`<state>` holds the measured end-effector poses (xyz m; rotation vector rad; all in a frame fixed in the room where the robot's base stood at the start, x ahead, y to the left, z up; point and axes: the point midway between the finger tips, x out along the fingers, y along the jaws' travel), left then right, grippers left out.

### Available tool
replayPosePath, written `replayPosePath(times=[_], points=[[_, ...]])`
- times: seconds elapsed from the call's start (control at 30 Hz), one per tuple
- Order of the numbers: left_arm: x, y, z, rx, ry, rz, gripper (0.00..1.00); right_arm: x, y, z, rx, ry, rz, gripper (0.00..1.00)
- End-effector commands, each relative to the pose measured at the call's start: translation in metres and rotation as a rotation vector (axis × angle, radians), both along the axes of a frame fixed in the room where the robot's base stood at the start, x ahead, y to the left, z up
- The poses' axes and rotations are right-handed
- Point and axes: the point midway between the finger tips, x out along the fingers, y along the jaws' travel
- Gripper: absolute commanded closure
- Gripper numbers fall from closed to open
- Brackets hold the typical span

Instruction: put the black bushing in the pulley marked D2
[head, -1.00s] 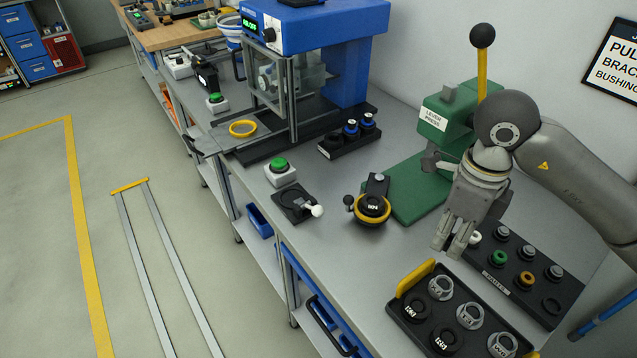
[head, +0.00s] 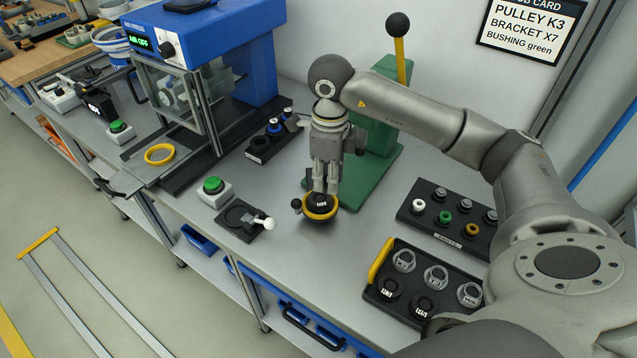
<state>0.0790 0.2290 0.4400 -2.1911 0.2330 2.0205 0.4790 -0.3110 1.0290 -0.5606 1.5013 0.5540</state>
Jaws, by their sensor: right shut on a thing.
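A dark pulley (head: 320,204) with a small white mark sits in a yellow-ringed holder (head: 319,216) on the bench. The mark is too small to read surely. My right gripper (head: 322,188) points straight down over this pulley, its fingertips at or just above its centre. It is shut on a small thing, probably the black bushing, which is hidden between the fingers. I cannot tell whether that thing is inside the bore. The bushing rack (head: 411,216) shows a white, a green and an orange bushing in its front row; no black one shows there. My left gripper is not in view.
The green lever press (head: 379,165) stands close behind my right gripper. A tray with a yellow handle (head: 380,260) holds brackets and black pulleys at the front right. A green-button box (head: 214,188) and a white-knobbed fixture (head: 243,219) stand left. The job card (head: 527,28) reads "Pulley K3", "Bushing green".

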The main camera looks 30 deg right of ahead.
Motion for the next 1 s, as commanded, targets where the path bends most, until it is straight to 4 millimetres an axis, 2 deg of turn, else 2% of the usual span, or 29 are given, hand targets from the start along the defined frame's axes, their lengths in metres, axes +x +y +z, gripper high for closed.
replayPosePath(times=[0.2, 0.33, 0.57, 0.8, 1.0], points=[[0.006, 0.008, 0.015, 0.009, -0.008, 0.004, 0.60, 0.029, -0.007, -0.034, 0.001, 0.005, -0.002, 0.86], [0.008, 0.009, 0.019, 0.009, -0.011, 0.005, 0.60, 0.040, -0.010, -0.048, 0.002, 0.003, -0.002, 0.86], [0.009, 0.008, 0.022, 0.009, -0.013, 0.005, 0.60, 0.049, -0.012, -0.060, 0.001, 0.002, -0.001, 0.86], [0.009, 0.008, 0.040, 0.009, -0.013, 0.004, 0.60, 0.049, -0.013, -0.087, 0.000, 0.004, -0.001, 0.86], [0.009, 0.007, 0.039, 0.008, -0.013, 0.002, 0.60, 0.050, -0.013, -0.092, 0.000, 0.000, 0.001, 0.86]])
